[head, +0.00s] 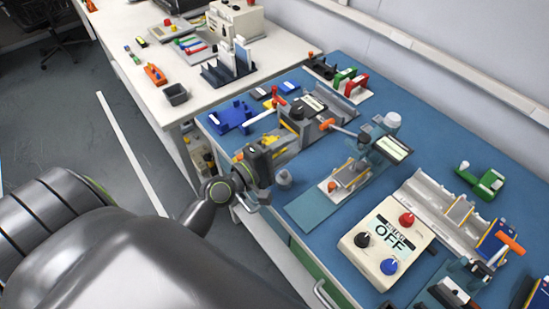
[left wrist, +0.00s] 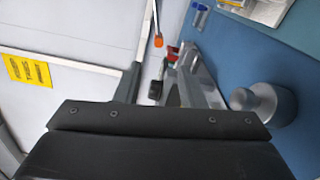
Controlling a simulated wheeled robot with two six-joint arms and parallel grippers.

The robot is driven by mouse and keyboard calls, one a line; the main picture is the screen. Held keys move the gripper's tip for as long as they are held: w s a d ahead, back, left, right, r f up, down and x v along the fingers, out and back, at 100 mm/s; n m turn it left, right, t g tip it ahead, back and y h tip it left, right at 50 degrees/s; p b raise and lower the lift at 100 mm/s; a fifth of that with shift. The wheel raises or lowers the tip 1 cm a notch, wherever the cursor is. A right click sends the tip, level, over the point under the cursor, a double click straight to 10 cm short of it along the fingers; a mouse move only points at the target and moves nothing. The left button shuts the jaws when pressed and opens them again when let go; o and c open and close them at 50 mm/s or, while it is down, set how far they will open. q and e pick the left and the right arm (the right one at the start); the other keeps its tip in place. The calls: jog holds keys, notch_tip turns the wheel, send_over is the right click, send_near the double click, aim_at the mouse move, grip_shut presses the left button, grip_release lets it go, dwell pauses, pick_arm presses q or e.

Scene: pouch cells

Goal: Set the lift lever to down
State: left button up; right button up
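Several levers show in the head view, and I cannot tell for sure which is the lift lever. One with an orange handle (head: 327,124) sticks out from the grey and black fixture (head: 296,128) near my left gripper. Another orange-handled lever (head: 510,243) is at the far right. My left gripper (head: 262,168) is at the table's front edge, just in front of the grey fixture; its fingers are not clear. In the left wrist view an orange-tipped rod (left wrist: 158,41) rises beyond the dark gripper body, apart from it. My right gripper is not in view.
A grey round knob (head: 284,178) is close beside my left gripper. A blue tray (head: 232,117) lies behind. A white table (head: 150,85) adjoins at the left.

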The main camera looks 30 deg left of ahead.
pick_arm(q)
jog(key=shift+b+v, duration=0.35)
jog(key=shift+v, duration=1.55)
